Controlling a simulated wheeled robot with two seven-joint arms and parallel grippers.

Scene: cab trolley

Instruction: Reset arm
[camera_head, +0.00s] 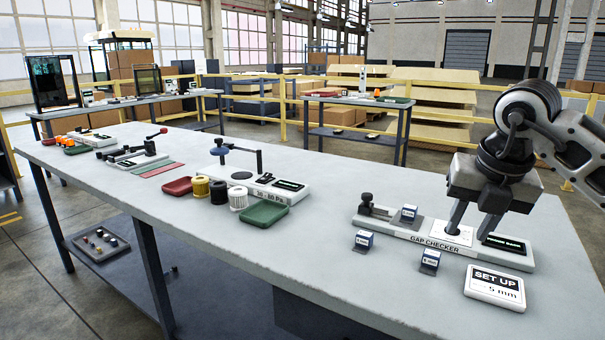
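My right arm comes in from the right. Its gripper (472,222) points down over the gap checker (400,233), a white base near the right end of the long table. Its two fingers are apart with nothing seen between them. I cannot tell whether the fingertips touch the base. A small blue-and-white block (408,214) sits on the gap checker, left of the gripper. Two similar blocks, one at the left (363,241) and one nearer the front (430,261), stand on the table before it. My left gripper is out of view.
A "SET UP 5 mm" sign (495,289) lies at the front right. A green tray (264,215), a red tray (178,187) and several filter-like cylinders (219,192) stand mid-table by another device (262,185). The table front between them and the blocks is clear.

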